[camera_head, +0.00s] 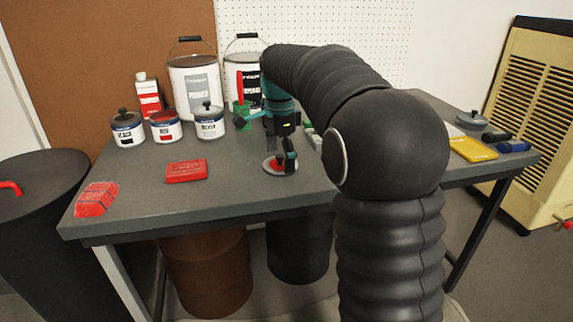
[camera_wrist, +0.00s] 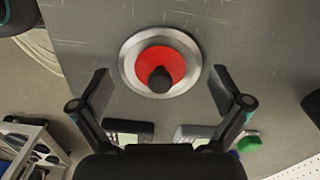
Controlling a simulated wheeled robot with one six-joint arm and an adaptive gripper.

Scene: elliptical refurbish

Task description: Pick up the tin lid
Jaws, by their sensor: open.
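The tin lid (camera_wrist: 132,68) lies on the table under my gripper, a round silver rim with a red centre and a dark knob. It also shows in the head view (camera_head: 270,168), partly hidden by my gripper. My gripper (camera_head: 284,158) points down over it. In the wrist view my gripper (camera_wrist: 162,84) is open and empty, one finger to each side of the lid, with gaps between fingers and rim.
A red block (camera_head: 187,171) lies left of the lid on the grey table (camera_head: 235,190). Small paint tins (camera_head: 166,128) and larger primer cans (camera_head: 194,85) stand behind. Another lid (camera_head: 472,121) and a yellow tray (camera_head: 473,149) lie at the right.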

